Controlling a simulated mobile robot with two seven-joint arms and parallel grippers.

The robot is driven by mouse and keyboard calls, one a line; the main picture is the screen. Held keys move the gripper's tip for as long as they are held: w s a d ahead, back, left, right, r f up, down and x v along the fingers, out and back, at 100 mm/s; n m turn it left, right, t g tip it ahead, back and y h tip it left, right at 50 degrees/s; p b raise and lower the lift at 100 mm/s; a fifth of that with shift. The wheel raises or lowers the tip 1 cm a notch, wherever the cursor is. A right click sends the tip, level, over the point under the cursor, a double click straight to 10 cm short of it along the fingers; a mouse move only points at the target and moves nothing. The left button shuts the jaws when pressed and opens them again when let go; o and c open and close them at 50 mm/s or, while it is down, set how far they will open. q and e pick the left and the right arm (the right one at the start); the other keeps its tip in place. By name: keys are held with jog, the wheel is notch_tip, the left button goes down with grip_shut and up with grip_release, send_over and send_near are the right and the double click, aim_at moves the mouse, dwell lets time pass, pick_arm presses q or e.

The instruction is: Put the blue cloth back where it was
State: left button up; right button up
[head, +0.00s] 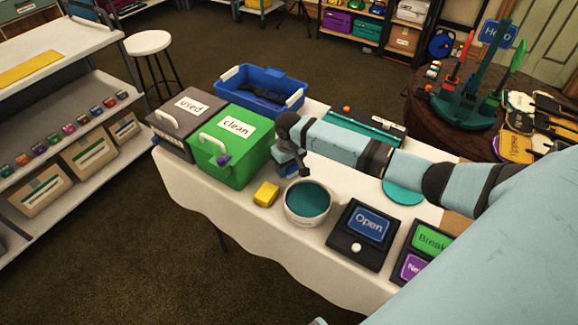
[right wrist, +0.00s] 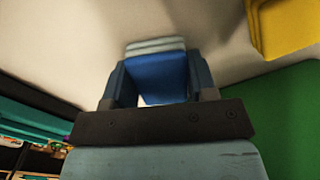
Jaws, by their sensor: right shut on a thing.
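My right gripper (head: 289,170) is above the white-covered table, between the green box and the white bowl. It is shut on the folded blue cloth (right wrist: 156,78), which sits between its two fingers in the right wrist view. The cloth has pale layers at its far end. In the head view the cloth is small and mostly hidden by the gripper, and I cannot tell whether it touches the table. The green box (head: 257,158) labelled "clean" and the grey box (head: 170,138) labelled "used" stand side by side to the left. My left gripper is not in view.
A yellow block (head: 266,194) and a white bowl (head: 309,217) with teal contents stand near the front edge. A blue tub (head: 233,93) holding something dark stands behind the boxes. The "Open" sign panel (head: 362,248) is to the right. Some bare tablecloth (head: 230,204) shows in front.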

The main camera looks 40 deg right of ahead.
jog(key=shift+f, duration=0.1)
jog(key=o, duration=0.9)
jog(key=shift+r, duration=0.3)
notch_tip(320, 180, up, 12)
jog(key=p, duration=0.1)
jog(key=shift+f, duration=0.15)
